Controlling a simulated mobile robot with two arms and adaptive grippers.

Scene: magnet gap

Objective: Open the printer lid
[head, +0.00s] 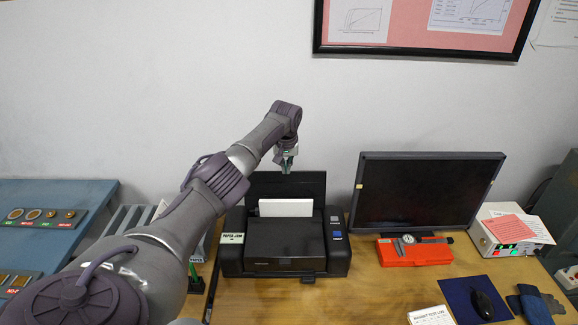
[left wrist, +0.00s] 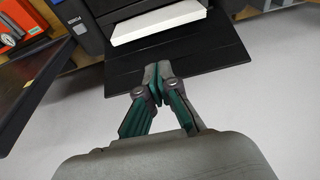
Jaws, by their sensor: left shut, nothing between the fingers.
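The black printer (head: 285,243) stands on the wooden desk. Its rear paper support (head: 313,186) stands up at the back, with white paper (head: 286,207) in front of it. The flat top lid (head: 284,237) looks closed in the head view. My left gripper (head: 286,165) is above the upper edge of the rear support, its fingers together and empty. In the left wrist view the shut fingertips (left wrist: 154,72) overlap the edge of the black support (left wrist: 195,62); I cannot tell whether they touch it. The white paper (left wrist: 158,24) shows beyond. My right gripper is not in view.
A black monitor (head: 425,190) stands right of the printer, with an orange case (head: 413,254) and gauge before it. A mouse on a dark mat (head: 476,300) lies at front right. A blue panel (head: 50,225) is at left. The desk before the printer is mostly clear.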

